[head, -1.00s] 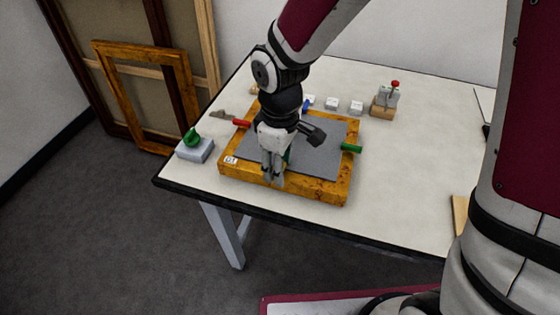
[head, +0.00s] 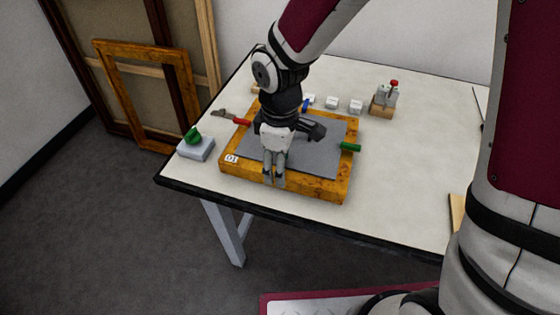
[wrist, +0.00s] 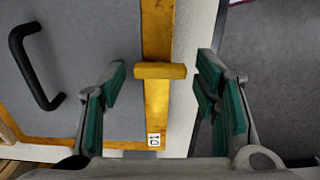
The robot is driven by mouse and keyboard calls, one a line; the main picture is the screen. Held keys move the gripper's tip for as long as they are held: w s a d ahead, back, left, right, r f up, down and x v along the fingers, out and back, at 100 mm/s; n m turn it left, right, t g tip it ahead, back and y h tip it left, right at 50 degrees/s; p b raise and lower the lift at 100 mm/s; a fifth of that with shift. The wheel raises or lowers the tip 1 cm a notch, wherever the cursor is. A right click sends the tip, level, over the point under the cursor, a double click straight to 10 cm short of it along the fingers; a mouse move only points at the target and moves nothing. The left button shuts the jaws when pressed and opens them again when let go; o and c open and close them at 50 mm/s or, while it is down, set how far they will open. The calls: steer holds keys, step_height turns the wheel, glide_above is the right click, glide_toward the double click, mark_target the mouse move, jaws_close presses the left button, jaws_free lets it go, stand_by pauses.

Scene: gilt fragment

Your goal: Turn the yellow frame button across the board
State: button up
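The yellow button (wrist: 160,71) is a short bar on the wooden frame (wrist: 157,110) in the wrist view. It lies crosswise over the rail, its inner end slightly past the rail's edge over the grey board (wrist: 90,90). My gripper (wrist: 161,70) is open, with one finger at each end of the button and a visible gap on both sides. In the head view my gripper (head: 274,182) is over the near rail of the frame (head: 318,187) and hides the yellow button. The grey board (head: 320,158) lies inside the frame.
A red button (head: 242,122), a green button (head: 350,147) and a blue button (head: 305,105) sit on the other rails. A black handle (wrist: 22,70) stands on the board. A grey block with a green knob (head: 194,137) is left of the frame.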

steer(key=shift+r, duration=0.1)
step_height(320, 180, up, 12)
stand_by(0.7)
stand_by(0.3)
steer(key=s+d+r+m+t, duration=0.2)
steer(key=s+d+r+m, duration=0.2)
steer(key=s+d+m, duration=0.3)
steer(key=s+d+r+m+t, duration=0.2)
steer(key=s+d+r+m, duration=0.3)
steer(key=d, duration=0.5)
steer(key=shift+s+d+m, duration=0.35)
steer(key=shift+s+m, duration=0.75)
steer(key=shift+s, duration=0.65)
